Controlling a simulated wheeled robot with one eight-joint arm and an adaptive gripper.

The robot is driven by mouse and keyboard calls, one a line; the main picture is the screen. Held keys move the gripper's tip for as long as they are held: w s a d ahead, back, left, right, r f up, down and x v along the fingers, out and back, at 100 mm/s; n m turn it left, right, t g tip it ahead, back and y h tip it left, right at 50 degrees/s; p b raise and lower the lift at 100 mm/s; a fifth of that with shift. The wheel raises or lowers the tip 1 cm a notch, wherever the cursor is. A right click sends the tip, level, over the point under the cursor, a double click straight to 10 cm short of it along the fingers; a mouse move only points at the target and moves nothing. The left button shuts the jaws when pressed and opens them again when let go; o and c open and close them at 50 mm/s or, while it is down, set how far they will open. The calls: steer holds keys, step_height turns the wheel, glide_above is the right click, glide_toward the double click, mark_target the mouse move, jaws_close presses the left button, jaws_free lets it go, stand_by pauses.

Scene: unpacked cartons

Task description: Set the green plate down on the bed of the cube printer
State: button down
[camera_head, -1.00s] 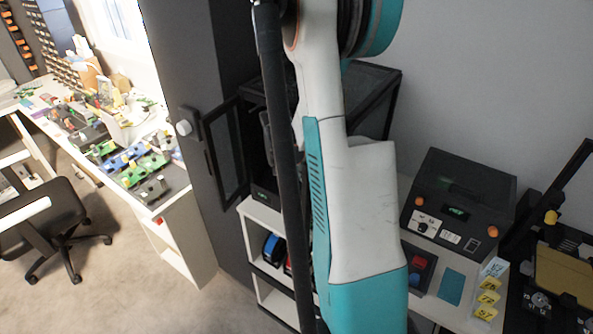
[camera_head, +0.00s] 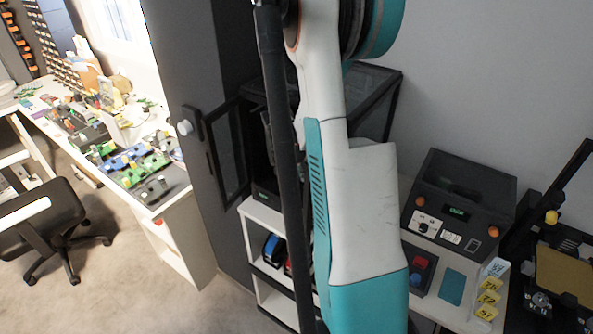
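A black-framed, box-shaped machine (camera_head: 375,75), which looks like the cube printer, stands behind my arm. Its dark-framed door (camera_head: 228,150) hangs open on the left side. My white and teal arm covers most of its front, so its bed is hidden. I do not see a plate that is clearly green. My gripper is not in view; the arm runs down past the lower edge of the picture.
A white shelf unit (camera_head: 258,222) holds blue and red spools below the machine. To the right stand a black device with orange knobs (camera_head: 460,200), a flat teal piece (camera_head: 453,287), yellow number tags (camera_head: 488,298) and another printer with a gold bed (camera_head: 563,280).

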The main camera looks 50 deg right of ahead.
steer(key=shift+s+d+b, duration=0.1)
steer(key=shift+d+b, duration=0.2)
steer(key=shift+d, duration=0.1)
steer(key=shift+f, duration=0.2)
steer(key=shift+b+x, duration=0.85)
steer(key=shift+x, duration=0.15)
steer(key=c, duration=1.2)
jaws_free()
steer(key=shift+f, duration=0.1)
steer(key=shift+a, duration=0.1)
